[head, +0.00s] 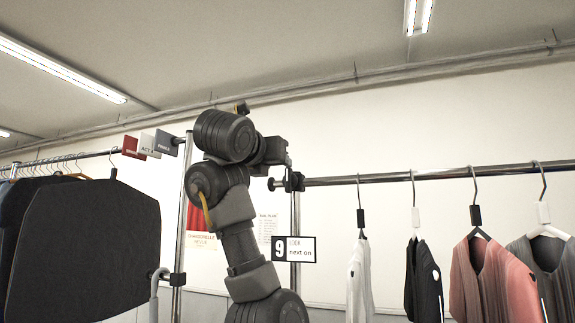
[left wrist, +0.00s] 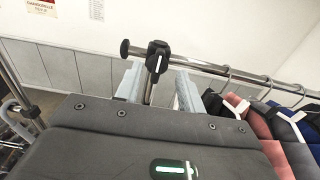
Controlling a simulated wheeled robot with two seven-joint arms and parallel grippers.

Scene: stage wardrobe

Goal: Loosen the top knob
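The top knob (left wrist: 157,55) is black with a pale stripe, at the post's top where the rail crosses, in the left wrist view. In the head view the dark clamp at that joint (head: 293,181) shows just right of my arm; the knob cannot be made out clearly. My left gripper (left wrist: 158,74) is open, its two pale grey fingers on either side of the post just below the knob in the picture. No contact with the knob is visible. In the head view my left arm rises in front, and its fingers are mostly hidden. My right gripper is in neither view.
The chrome rail (head: 430,175) runs right with several hung garments, including a pink jacket (head: 492,285). A white sign marked 9 (head: 294,249) hangs by the post. Dark garments (head: 85,250) hang on another rack at left. A poster (left wrist: 42,5) is on the wall.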

